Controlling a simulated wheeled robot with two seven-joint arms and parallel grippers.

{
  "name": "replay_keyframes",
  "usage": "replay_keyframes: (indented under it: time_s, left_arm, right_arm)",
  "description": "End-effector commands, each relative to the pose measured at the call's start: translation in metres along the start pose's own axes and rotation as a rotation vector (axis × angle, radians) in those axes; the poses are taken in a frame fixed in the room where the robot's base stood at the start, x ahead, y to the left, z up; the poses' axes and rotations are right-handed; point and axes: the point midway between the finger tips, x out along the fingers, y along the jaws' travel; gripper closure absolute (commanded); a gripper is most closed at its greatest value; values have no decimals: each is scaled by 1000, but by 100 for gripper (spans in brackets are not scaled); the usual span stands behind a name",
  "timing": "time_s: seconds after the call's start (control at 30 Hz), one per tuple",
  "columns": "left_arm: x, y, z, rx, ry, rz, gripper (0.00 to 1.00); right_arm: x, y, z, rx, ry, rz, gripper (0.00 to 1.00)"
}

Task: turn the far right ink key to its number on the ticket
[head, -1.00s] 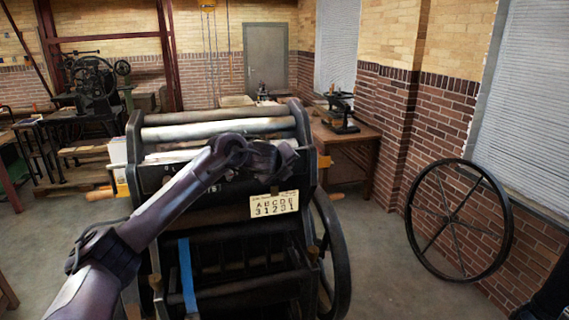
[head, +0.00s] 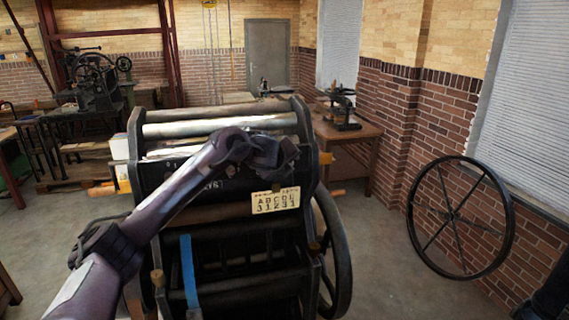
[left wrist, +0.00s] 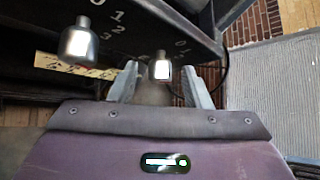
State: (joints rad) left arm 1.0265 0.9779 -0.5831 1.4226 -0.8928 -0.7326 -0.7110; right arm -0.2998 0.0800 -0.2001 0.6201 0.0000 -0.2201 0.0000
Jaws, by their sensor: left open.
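The black press (head: 235,215) stands in the middle of the head view with a pale ticket (head: 276,200) on its front. The ticket shows the letters A B C D E above a row of digits, which look like 3 1 2 3 1. My left gripper (head: 280,154) is at the right end of the key row and hides the keys there. In the left wrist view my left gripper (left wrist: 160,86) is open, with a finger on each side of a small metal ink key (left wrist: 161,67), apparently the far right one. Whether they touch is unclear. Another key (left wrist: 75,42) stands to its left.
Printed numbers (left wrist: 117,22) mark the panel beside the keys. A large flywheel (head: 333,255) is on the press's right side. A spoked wheel (head: 459,217) leans on the brick wall.

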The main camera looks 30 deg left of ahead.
Motion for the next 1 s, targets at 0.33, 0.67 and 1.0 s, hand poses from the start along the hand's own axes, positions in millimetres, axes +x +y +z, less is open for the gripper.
replay_keyframes:
  time_s: [0.33,0.67,1.0]
  left_arm:
    - [-53,1,0,3,-4,-4,56]
    - [-75,0,0,1,-2,0,56]
    - [-75,0,0,1,-2,0,56]
  right_arm:
    - [23,0,2,-1,0,1,56]
    - [27,0,3,0,0,1,56]
    - [26,0,3,0,0,1,56]
